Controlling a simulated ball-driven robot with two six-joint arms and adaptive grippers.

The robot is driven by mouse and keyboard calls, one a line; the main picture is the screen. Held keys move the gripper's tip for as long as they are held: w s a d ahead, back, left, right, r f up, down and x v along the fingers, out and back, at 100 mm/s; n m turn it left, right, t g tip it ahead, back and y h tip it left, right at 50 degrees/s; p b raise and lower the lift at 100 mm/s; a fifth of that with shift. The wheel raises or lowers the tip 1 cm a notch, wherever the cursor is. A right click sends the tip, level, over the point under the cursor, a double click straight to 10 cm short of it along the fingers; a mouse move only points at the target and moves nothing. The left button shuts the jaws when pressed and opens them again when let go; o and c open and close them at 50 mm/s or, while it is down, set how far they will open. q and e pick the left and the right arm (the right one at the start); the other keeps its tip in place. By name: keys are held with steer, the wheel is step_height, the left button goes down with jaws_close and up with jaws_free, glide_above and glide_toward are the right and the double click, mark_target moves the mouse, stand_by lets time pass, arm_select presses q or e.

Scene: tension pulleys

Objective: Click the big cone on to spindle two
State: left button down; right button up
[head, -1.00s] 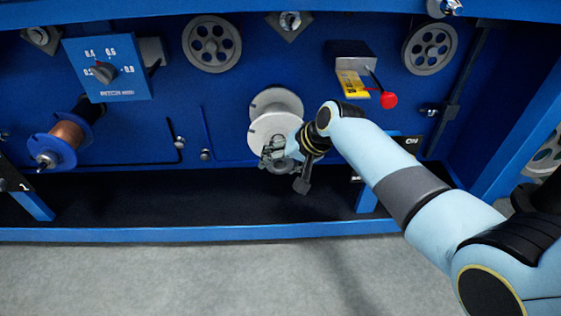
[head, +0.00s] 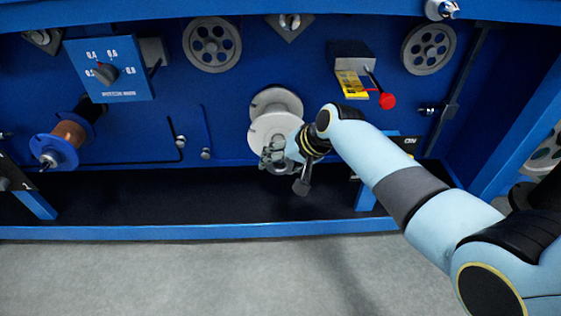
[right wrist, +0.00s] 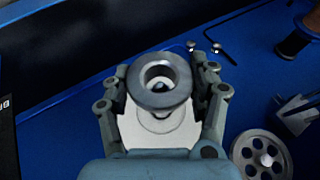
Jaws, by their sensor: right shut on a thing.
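The big cone (right wrist: 150,100), a grey metal ring-shaped piece with a wide centre hole, is held between the two fingers of my right gripper (right wrist: 163,82). In the right wrist view a dark round tip, likely the spindle end, shows inside the hole. A white reel (head: 272,128) with two flanges stands out from the blue panel, directly behind the cone. In the head view my right gripper (head: 273,154) overlaps the lower part of the front flange, and the cone is mostly hidden there. I cannot tell whether the cone touches the reel. My left gripper is not in view.
A blue-flanged copper reel (head: 67,138) is at the left. A dial box (head: 112,68) and grey pulleys (head: 212,44) are on the panel above. A red-knobbed lever (head: 387,101) sticks out at upper right. A blue rail (head: 150,232) runs along the front, with clear floor before it.

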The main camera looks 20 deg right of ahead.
stand_by(0.8)
steer(key=shift+w, duration=0.1)
steer(key=shift+w, duration=0.15)
steer(key=shift+w+d+b, duration=0.2)
steer(key=shift+w, duration=0.4)
steer(key=shift+w+d+b, duration=0.15)
steer(key=shift+w+d, duration=0.05)
steer(key=shift+w, duration=0.4)
stand_by(0.4)
steer(key=shift+w+d, duration=0.1)
steer(key=shift+w, duration=0.1)
stand_by(0.3)
steer(key=shift+w+d+b, duration=0.2)
steer(key=shift+w+b, duration=0.1)
steer(key=shift+w, duration=0.35)
steer(key=shift+w+d+b, duration=0.15)
steer(key=shift+w+b, duration=0.1)
steer(key=shift+w, duration=0.35)
